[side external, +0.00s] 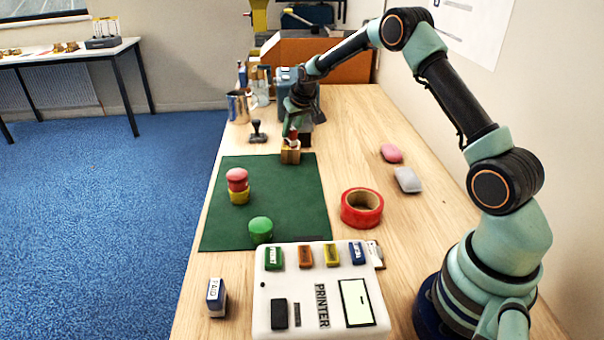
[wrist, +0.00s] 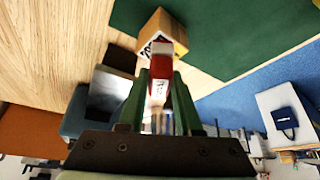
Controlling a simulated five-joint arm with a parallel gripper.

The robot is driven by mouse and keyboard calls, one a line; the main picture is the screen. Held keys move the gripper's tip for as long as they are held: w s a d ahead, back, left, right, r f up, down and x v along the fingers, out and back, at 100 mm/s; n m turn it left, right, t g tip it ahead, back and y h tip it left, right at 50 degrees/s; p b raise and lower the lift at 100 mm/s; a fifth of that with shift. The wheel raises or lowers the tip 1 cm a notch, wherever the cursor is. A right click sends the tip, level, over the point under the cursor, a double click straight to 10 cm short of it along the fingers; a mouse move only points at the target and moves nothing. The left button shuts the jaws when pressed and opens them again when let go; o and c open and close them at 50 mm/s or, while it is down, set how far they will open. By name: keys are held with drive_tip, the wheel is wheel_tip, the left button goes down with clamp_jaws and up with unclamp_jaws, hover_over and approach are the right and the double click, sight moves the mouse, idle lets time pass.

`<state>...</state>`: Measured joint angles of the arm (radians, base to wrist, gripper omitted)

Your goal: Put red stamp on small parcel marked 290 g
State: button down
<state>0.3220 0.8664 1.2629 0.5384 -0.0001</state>
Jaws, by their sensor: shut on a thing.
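My gripper (side external: 294,122) is shut on the red stamp (wrist: 160,66), a red block with a white labelled side. The red stamp also shows under the fingers in the side view (side external: 293,134). A small brown parcel (side external: 290,154) stands right below it at the far edge of the green mat. In the wrist view the parcel (wrist: 172,32) has a white label with black marks, too small and tilted to read. The stamp overlaps the parcel in both views; I cannot tell whether they touch.
On the green mat (side external: 290,205) are a red round piece (side external: 237,175) on a yellow one (side external: 239,197) and a green piece (side external: 260,230).

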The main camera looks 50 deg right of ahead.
drive_tip(key=shift+f, duration=0.15)
drive_tip(key=c, duration=0.6)
unclamp_jaws()
drive_tip(key=shift+r, duration=0.3)
drive_tip(key=s+a+r, duration=0.4)
drive_tip(key=s+r, duration=0.1)
drive_tip(key=r, duration=0.3)
drive_tip(key=s+a+r, duration=0.4)
drive_tip(key=s+r, duration=0.1)
drive_tip(key=r, duration=0.3)
drive_tip(key=s+a+n, duration=0.1)
drive_tip(key=s+a, duration=0.4)
drive_tip(key=s, duration=0.5)
drive_tip(key=s+a+n+y, duration=0.1)
drive_tip(key=s+a+n, duration=0.1)
drive_tip(key=s+a, duration=0.4)
drive_tip(key=s, duration=0.4)
drive_tip(key=shift+a+r+n+y, duration=0.2)
drive_tip(key=shift+a+n+y, duration=0.1)
